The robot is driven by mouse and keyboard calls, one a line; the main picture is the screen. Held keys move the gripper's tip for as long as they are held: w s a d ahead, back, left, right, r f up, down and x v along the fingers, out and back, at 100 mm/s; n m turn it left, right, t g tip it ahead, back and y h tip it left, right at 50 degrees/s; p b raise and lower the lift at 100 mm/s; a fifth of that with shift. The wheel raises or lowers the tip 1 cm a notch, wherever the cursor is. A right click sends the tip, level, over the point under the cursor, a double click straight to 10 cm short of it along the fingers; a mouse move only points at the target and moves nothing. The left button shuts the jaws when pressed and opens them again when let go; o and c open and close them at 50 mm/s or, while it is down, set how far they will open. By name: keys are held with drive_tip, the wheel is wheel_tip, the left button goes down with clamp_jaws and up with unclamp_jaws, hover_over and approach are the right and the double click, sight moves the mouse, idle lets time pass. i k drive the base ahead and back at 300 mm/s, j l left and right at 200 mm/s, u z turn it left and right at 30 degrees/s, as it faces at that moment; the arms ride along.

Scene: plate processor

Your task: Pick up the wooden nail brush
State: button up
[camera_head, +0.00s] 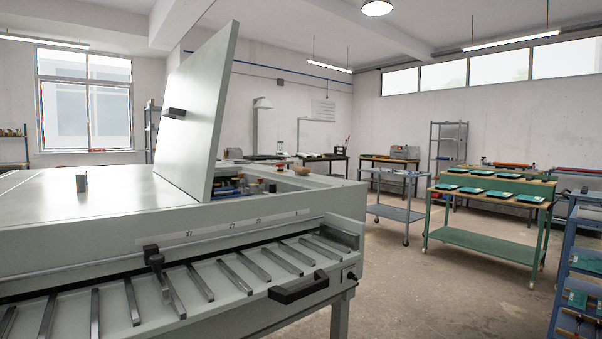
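I cannot make out the wooden nail brush for certain. A small tan-brown object (302,171) lies on the right end of the grey plate processor (120,245), too small to identify. My gripper is not in view, so I cannot see its fingers or whether it holds anything.
The processor fills the left and front, with its lid (205,110) raised and a black handle (298,288) jutting out.

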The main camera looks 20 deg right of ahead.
sight(304, 171)
drive_tip(key=i+l, duration=0.2)
drive_tip(key=i+l+u, duration=0.15)
drive_tip(key=l, duration=0.3)
drive_tip(key=i+l, duration=0.25)
drive_tip(key=i+l+u, duration=0.1)
drive_tip(key=l, duration=0.3)
drive_tip(key=i+l, duration=0.3)
drive_tip(key=i+l+u, duration=0.15)
drive_tip(key=l, duration=0.25)
drive_tip(key=i+l, duration=0.2)
drive_tip(key=l, duration=0.2)
drive_tip(key=i+l+u, duration=0.1)
drive_tip(key=l, duration=0.25)
drive_tip(key=i+l+u, duration=0.5)
drive_tip(key=l, duration=0.25)
drive_tip(key=k, duration=0.05)
